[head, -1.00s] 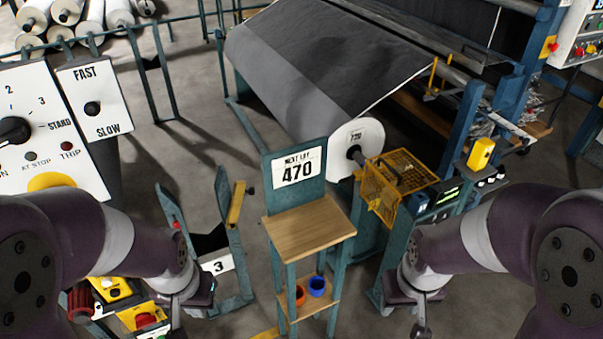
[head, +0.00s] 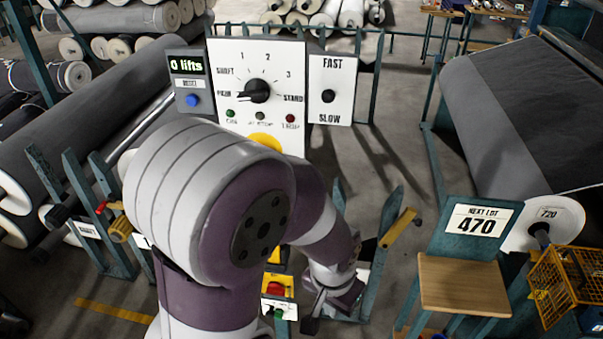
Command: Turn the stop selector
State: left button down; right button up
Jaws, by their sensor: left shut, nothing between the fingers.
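The stop selector is a black knob (head: 258,91) on a white panel (head: 277,52) with the marks SHAFT, 1, 2, 3 and STAND around it. Its pointer end appears to face left, toward a small label that is hard to read. My left gripper (head: 312,322) hangs low in the head view, below and to the right of the panel, well apart from the knob. It is shut and empty, its fingers pointing down. My left arm covers the area below the panel and part of the yellow button (head: 265,141). My right gripper is out of view.
A FAST/SLOW panel (head: 331,72) stands right of the selector panel, and a lift counter (head: 187,66) left of it. A push-button box (head: 279,287) is close to my left gripper. A wooden-topped stand (head: 462,284) is at right. Large grey rolls lie at left.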

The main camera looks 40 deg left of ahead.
aim_at(256, 90)
jog(key=k+j+u, duration=0.15)
jog(key=j+u, duration=0.3)
jog(key=j, duration=1.35)
jog(key=i+j+u, duration=0.1)
jog(key=j+u, duration=0.3)
jog(key=j, duration=1.35)
jog(key=z, duration=1.55)
jog(key=i+j+z, duration=0.25)
